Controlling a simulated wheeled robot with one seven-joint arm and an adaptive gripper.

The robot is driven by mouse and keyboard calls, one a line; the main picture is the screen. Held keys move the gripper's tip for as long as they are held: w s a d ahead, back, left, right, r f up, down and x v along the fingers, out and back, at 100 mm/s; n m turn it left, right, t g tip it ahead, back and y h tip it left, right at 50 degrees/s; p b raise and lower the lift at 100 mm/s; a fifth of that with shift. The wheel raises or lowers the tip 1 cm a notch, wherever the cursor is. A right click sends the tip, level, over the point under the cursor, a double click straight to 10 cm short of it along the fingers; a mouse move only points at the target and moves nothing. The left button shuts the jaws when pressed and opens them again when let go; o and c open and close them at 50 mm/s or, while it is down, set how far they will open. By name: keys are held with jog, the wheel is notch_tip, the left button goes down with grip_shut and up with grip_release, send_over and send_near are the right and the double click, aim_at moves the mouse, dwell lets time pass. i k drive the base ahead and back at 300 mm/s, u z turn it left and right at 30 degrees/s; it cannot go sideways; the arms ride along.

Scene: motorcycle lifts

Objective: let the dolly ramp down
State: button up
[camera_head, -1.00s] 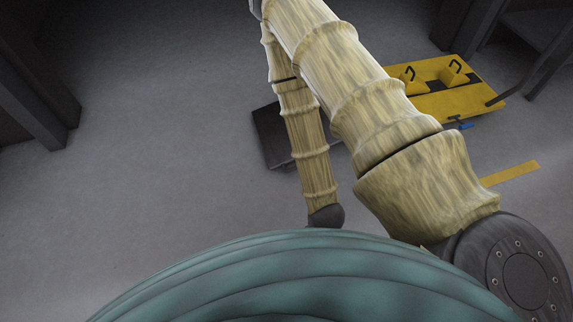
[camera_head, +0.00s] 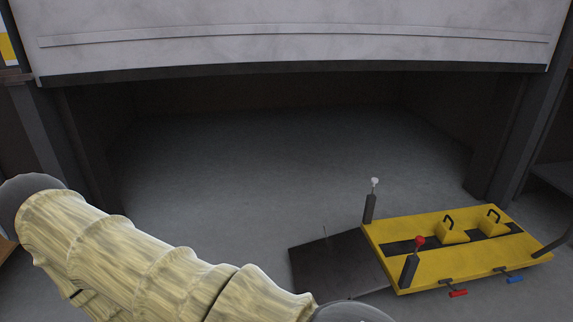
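The yellow dolly (camera_head: 455,262) stands on the floor at the lower right of the head view. A dark plate, which looks like its ramp (camera_head: 340,262), extends left from the dolly's end. I cannot tell whether the plate's far edge touches the floor. A thin upright rod (camera_head: 325,233) shows at the plate's far side. Two dark posts stand at the dolly's left corners, one with a white knob (camera_head: 375,182) and one with a red knob (camera_head: 419,241). A red pedal (camera_head: 458,293) and a blue pedal (camera_head: 515,280) stick out at the near side. My gripper is out of view.
Two yellow blocks with black handles (camera_head: 453,230) sit on the dolly. A pale raised shutter (camera_head: 290,40) hangs above a dark bay with side posts. The grey floor (camera_head: 260,170) left of the dolly is clear. My arm crosses the lower left.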

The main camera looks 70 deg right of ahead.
aim_at(344, 266)
jog(key=u, duration=0.25)
jog(key=k, duration=1)
jog(key=z, duration=1.7)
